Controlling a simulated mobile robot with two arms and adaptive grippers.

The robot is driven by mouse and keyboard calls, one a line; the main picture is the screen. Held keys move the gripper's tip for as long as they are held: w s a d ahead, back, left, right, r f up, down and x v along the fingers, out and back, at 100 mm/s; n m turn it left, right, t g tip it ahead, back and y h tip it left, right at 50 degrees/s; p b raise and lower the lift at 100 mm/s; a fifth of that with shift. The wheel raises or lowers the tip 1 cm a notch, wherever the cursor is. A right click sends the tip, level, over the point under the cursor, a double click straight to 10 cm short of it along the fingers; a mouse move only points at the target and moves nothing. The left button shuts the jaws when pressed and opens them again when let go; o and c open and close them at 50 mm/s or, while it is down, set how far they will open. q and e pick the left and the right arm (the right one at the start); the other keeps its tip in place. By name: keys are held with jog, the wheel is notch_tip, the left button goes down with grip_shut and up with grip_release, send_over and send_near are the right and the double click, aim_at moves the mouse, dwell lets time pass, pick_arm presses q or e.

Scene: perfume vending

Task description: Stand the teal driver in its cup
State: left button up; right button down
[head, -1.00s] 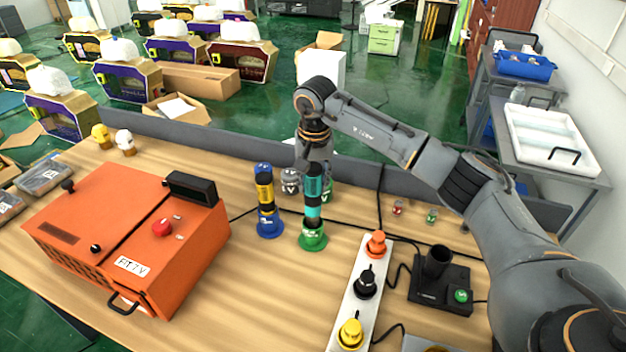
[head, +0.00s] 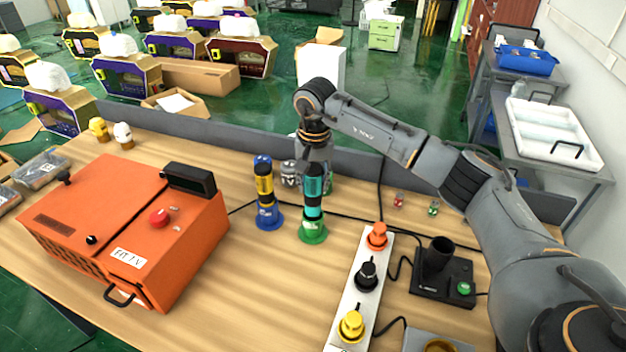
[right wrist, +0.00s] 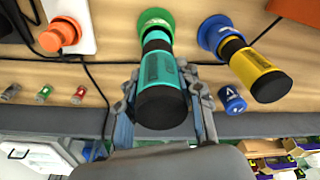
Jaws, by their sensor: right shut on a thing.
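The teal driver (head: 313,187) stands upright with its lower end in the green cup (head: 313,233) on the table. It also shows in the right wrist view (right wrist: 161,85), with the green cup (right wrist: 156,20) at its far end. My right gripper (head: 314,165) is above the cup, shut on the driver's upper part; in the right wrist view its fingers (right wrist: 163,95) lie on both sides of the teal body. How deep the driver sits in the cup is hard to tell. My left gripper is not in view.
An orange box (head: 110,220) fills the table's left. A white strip with knobs (head: 354,300) and a black base with a tube (head: 440,285) are on the right.

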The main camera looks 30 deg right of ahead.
jog(key=shift+f+b, duration=0.95)
jog(key=shift+f, duration=0.6)
jog(key=c, duration=0.8)
grip_release()
jog(key=r, duration=0.8)
jog(key=s+r, duration=0.1)
jog(key=r, duration=0.3)
jog(key=shift+a, duration=0.2)
